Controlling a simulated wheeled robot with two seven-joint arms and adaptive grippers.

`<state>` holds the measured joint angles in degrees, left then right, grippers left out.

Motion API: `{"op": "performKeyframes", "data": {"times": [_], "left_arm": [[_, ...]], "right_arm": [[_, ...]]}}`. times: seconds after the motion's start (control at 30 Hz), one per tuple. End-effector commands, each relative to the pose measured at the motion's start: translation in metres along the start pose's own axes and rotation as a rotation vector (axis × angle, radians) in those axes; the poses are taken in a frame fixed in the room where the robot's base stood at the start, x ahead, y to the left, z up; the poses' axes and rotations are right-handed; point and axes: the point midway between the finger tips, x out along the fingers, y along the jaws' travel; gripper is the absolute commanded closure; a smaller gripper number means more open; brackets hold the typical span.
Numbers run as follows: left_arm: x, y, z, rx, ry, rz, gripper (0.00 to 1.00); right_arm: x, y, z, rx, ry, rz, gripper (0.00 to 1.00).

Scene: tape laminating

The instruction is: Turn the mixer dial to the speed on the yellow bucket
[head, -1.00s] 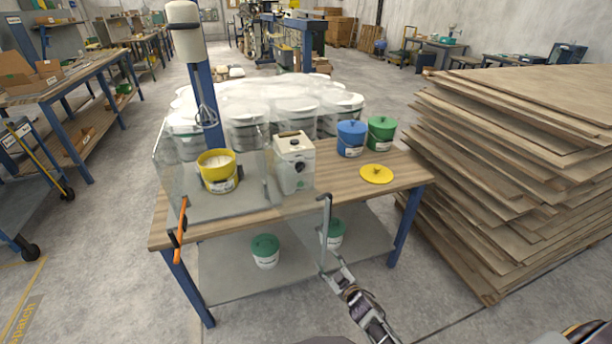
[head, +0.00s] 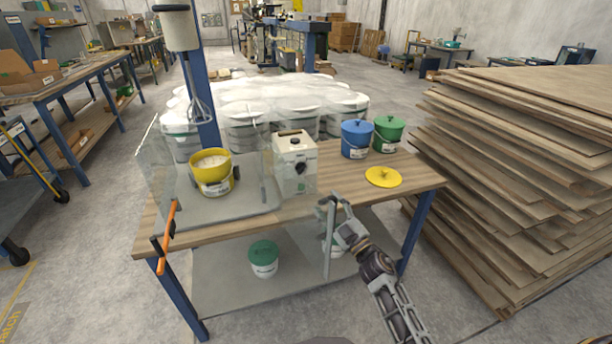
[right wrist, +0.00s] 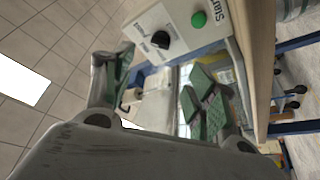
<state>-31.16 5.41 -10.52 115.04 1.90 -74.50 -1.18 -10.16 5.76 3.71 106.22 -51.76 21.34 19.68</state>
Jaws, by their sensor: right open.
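The white control box (head: 295,155) stands on the wooden bench, with the black dial (head: 300,168) on its front. In the right wrist view the dial (right wrist: 161,40) shows close, beside a green button (right wrist: 199,20) marked Start. The yellow bucket (head: 211,180), filled with pale stuff, stands upright left of the box, under the whisk (head: 198,95). Its label is too small to read. My right gripper (head: 330,203) is at the bench's front edge, below and right of the box; its open, empty fingers (right wrist: 155,88) are apart from the dial. My left gripper is out of view.
A blue bucket (head: 356,140), a green bucket (head: 389,133) and a yellow lid (head: 383,177) are on the bench's right. Stacked boards (head: 520,170) stand farther right.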

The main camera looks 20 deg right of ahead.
Motion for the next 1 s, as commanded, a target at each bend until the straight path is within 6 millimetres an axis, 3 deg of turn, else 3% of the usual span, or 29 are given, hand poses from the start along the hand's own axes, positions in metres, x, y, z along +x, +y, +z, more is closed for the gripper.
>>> {"op": "performKeyframes", "data": {"times": [0.43, 1.0], "left_arm": [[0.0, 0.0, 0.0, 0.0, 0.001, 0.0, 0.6], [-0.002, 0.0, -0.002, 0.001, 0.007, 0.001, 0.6]], "right_arm": [[0.008, 0.0, 0.0, 0.001, 0.0, 0.0, 0.43], [0.054, 0.0, 0.001, 0.001, 0.0, 0.0, 0.43]]}}
